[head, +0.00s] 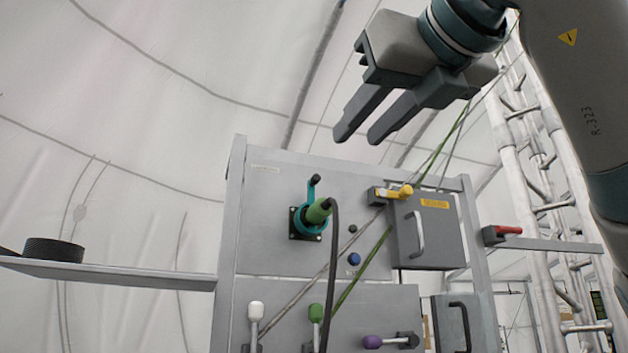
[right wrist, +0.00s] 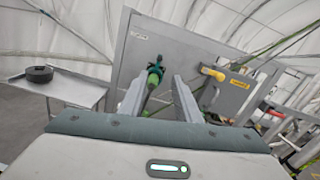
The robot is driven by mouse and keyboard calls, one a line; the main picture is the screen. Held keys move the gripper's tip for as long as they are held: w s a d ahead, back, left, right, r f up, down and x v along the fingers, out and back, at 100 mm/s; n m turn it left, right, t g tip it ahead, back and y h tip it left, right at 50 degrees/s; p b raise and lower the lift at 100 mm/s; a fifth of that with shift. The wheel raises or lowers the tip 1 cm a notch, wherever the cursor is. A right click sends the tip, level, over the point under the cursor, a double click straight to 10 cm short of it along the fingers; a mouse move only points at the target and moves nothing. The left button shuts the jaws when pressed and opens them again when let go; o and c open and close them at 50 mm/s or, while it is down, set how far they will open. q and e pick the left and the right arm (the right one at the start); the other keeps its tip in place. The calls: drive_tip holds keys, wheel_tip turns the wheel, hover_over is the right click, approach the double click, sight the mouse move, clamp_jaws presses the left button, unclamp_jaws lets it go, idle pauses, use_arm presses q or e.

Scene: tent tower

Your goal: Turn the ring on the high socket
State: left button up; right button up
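The high socket (head: 294,223) is on the upper left of the grey panel, with a dark square base. A teal ring (head: 302,215) surrounds it, and a dark-tipped handle (head: 314,182) points up from the ring. A green plug (head: 319,211) is in the socket, and a black cable hangs down from it. My right gripper (head: 360,136) is open and empty, above and to the right of the socket in the head view. In the right wrist view, the green plug (right wrist: 153,80) and teal ring show between the two spread fingers. My left gripper is not in view.
Right of the socket is a grey box (head: 436,235) with a yellow-handled lever (head: 394,192). Below are white, green and purple levers. A shelf (head: 150,276) at left holds a black roll (head: 54,250). A red handle (head: 508,230) sits at right. The space before the panel is clear.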

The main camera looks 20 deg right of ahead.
sight(318, 177)
drive_tip(key=w+p, duration=0.2)
drive_tip(key=w, duration=0.3)
drive_tip(key=w+p, duration=0.3)
drive_tip(key=w, duration=0.2)
drive_tip(key=w+a+p, duration=0.1)
drive_tip(key=w+p, duration=0.1)
drive_tip(key=w, duration=0.4)
drive_tip(key=shift+a+r+p, duration=0.1)
drive_tip(key=shift+p, duration=0.3)
drive_tip(key=shift+w+a, duration=0.1)
drive_tip(key=shift+w, duration=0.55)
